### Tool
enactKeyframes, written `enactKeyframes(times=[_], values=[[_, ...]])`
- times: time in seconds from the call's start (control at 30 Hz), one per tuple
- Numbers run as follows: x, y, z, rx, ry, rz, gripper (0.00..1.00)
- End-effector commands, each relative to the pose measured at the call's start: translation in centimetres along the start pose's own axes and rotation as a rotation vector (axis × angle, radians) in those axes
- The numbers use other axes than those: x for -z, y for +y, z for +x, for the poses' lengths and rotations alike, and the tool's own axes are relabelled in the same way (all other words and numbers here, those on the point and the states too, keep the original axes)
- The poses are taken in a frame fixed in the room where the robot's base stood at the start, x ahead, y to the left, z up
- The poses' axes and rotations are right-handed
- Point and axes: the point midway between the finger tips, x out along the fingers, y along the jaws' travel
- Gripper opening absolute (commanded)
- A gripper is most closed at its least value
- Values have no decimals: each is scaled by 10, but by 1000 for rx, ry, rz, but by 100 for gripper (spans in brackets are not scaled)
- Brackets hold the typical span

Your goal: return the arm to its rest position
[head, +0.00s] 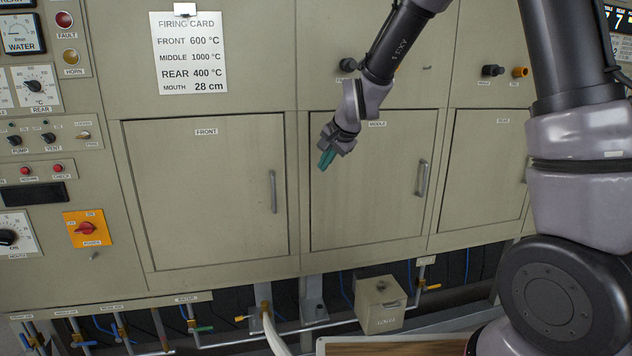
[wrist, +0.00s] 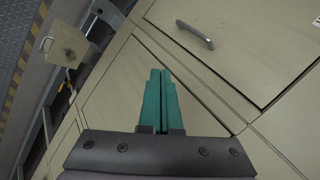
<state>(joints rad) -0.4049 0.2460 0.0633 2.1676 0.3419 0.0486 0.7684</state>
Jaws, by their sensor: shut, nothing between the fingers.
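My gripper (head: 327,159) hangs in front of the upper left part of the MIDDLE door (head: 375,210) in the head view, pointing down. Its green fingers (wrist: 162,98) are closed together in the wrist view, with nothing between them. My arm comes in from the right side of the head view, bent over at the top. The gripper appears apart from the cabinet front, though the exact gap is hard to tell.
The FRONT door (head: 205,195) and REAR door (head: 485,165) are shut, each with a handle. A firing card (head: 189,53) hangs upper left. An orange power switch (head: 87,229) sits on the left panel.

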Motion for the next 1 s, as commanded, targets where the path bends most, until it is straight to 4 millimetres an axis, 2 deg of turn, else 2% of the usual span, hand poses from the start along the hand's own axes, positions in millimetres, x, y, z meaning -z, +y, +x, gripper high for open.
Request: enactKeyframes(times=[0.03, 0.2, 0.3, 0.5, 0.6, 0.7, 0.8, 1.0], values=[[15, 3, -32, 4, 13, -19, 0], [41, 30, -120, -18, 31, -103, 0], [48, 51, -170, -33, 43, -151, 0], [42, 102, -257, -69, 64, -245, 0], [31, 128, -292, -87, 74, -285, 0], [19, 149, -316, -104, 78, -316, 0], [9, 164, -330, -116, 80, -339, 0], [1, 174, -339, -126, 77, -356, 0]])
